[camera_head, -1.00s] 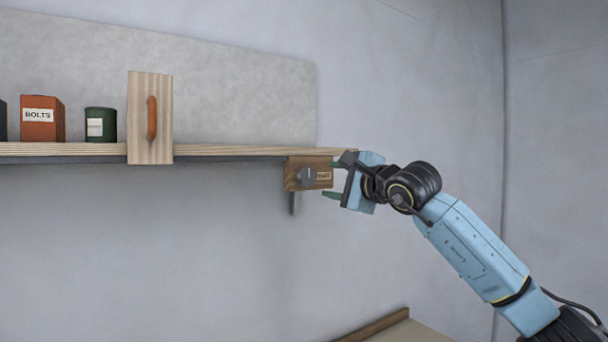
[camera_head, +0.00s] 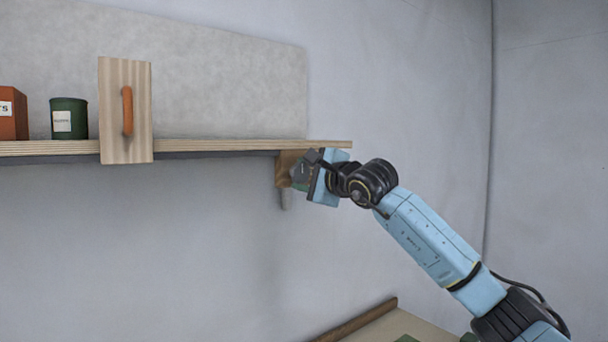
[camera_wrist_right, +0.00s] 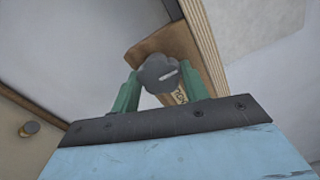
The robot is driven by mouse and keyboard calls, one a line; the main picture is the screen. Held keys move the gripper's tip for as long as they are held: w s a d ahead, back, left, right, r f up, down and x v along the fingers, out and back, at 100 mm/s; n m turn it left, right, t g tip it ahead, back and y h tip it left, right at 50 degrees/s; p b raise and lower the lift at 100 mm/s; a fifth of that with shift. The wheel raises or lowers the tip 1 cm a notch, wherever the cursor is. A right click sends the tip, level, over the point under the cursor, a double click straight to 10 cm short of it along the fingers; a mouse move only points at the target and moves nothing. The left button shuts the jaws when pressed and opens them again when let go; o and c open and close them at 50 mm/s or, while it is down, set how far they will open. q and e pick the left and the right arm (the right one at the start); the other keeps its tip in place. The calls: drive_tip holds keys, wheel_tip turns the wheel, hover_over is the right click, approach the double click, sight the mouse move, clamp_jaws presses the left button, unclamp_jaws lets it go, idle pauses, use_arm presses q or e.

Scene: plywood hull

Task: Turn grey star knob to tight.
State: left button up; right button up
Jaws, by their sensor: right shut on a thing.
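The grey star knob (camera_wrist_right: 160,74) sits on a wooden block (camera_wrist_right: 150,44) under the shelf's right end. It has a pale pointer mark on its face. In the right wrist view my right gripper (camera_wrist_right: 160,90) has its green fingers on either side of the knob and is shut on it. In the head view my right gripper (camera_head: 300,176) is at the wooden block (camera_head: 284,164) and covers most of the knob. A label beside the knob is partly hidden by a finger. My left gripper is not in view.
The wooden shelf (camera_head: 220,146) runs along the wall just above my right gripper. A board with an orange handle (camera_head: 127,110), a green can (camera_head: 69,118) and a red box (camera_head: 12,114) are at the left. The wall below is clear.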

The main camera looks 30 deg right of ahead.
drive_tip(key=shift+c, duration=0.9)
drive_tip(key=shift+f+m+b, duration=0.15)
drive_tip(key=shift+m+b, duration=1.65)
drive_tip(key=m+b, duration=0.2)
drive_tip(key=m, duration=0.2)
drive_tip(key=shift+b, duration=0.35)
drive_tip(key=m+b, duration=0.2)
drive_tip(key=m, duration=0.3)
drive_tip(key=shift+m, duration=0.4)
drive_tip(key=shift+m+b, duration=0.6)
drive_tip(key=shift+m, duration=1.7)
drive_tip(key=shift+a, duration=0.1)
drive_tip(key=o, duration=0.5)
drive_tip(key=shift+o, duration=0.5)
drive_tip(key=shift+w, duration=0.1)
